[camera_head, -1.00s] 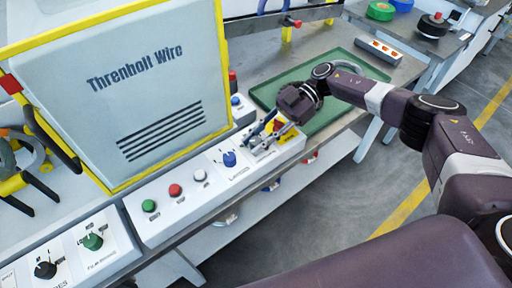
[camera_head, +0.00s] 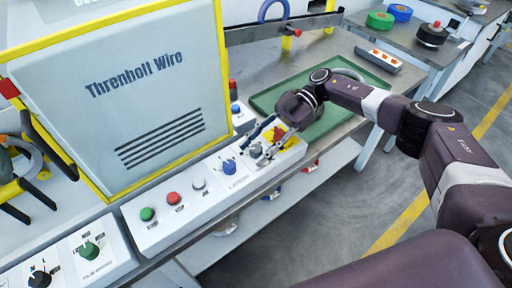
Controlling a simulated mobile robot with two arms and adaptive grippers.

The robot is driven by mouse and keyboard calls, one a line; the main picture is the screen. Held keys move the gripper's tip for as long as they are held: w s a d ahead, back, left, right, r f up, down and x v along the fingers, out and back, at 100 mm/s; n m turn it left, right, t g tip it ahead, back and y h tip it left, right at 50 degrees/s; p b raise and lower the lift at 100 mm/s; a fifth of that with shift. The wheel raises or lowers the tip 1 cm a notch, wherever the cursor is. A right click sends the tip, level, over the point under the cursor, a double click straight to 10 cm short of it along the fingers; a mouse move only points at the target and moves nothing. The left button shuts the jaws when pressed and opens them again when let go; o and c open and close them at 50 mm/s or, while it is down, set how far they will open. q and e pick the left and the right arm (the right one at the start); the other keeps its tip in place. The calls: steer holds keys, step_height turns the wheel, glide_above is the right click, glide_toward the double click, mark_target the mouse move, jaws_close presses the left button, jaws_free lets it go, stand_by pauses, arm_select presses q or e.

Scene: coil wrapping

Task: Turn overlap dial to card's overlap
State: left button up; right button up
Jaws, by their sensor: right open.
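A row of dials sits on the white sloped control panel (camera_head: 222,200). The blue dial (camera_head: 229,167) is labelled as layers. A grey dial (camera_head: 256,151) is to its right, at my right gripper's fingertips. My right gripper (camera_head: 264,146) is open, pointing down-left, with its fingers around or just over the grey dial; I cannot tell whether they touch it. The gripper hides the label there. A green dial (camera_head: 90,250) and a black dial (camera_head: 40,278) are at lower left. No card can be made out. My left gripper is not in view.
Green (camera_head: 148,214), red (camera_head: 173,198) and white (camera_head: 198,183) buttons sit left of the blue dial. A red-and-yellow emergency switch (camera_head: 281,137) is close beside the gripper. The tall yellow-edged machine guard (camera_head: 155,90) stands behind. A green mat (camera_head: 325,117) lies right.

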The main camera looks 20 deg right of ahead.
mark_target(277, 129)
steer(key=shift+d, duration=0.1)
steer(key=shift+v, duration=3.7)
